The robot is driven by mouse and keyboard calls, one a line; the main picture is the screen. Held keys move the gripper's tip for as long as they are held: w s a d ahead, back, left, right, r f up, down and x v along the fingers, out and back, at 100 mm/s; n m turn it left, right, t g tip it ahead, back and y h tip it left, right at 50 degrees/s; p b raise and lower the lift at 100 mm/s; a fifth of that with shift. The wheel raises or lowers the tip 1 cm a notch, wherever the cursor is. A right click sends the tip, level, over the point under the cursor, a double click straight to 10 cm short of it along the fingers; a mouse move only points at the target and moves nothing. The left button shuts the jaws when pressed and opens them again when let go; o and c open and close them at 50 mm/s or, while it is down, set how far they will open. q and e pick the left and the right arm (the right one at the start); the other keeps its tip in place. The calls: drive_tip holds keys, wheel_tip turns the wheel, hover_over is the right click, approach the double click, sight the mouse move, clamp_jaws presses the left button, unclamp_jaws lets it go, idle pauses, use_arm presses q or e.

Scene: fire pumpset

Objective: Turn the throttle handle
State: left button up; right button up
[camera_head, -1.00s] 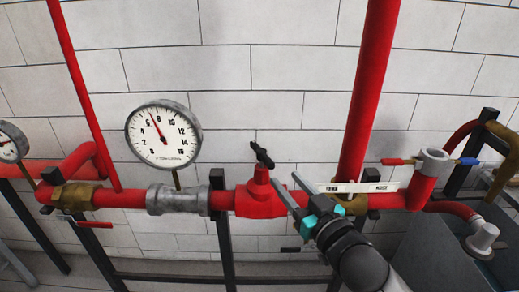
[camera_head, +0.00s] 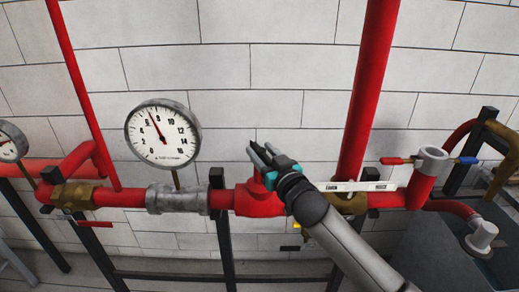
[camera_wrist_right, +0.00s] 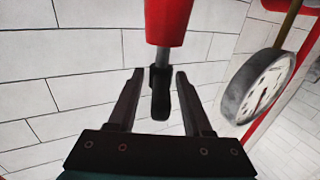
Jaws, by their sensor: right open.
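The black throttle handle (camera_wrist_right: 161,92) sits on the end of a red valve stem (camera_wrist_right: 168,22) in the right wrist view. In the head view it is hidden behind my right gripper, above the red valve body (camera_head: 258,203). My right gripper (camera_head: 260,149) is open, and its fingers reach up past the valve top. In the right wrist view the handle shows between the two fingers, with a gap on each side. I cannot tell whether it touches either finger. My left gripper is not in view.
A round pressure gauge (camera_head: 163,135) stands left of the valve. A white lever (camera_head: 362,186) lies along the pipe to the right, close to my right arm. A red vertical pipe (camera_head: 370,90) rises behind it. The wall above is clear.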

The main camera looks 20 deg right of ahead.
drive_tip(key=shift+w+a, duration=0.1)
drive_tip(key=shift+w, duration=0.65)
clamp_jaws()
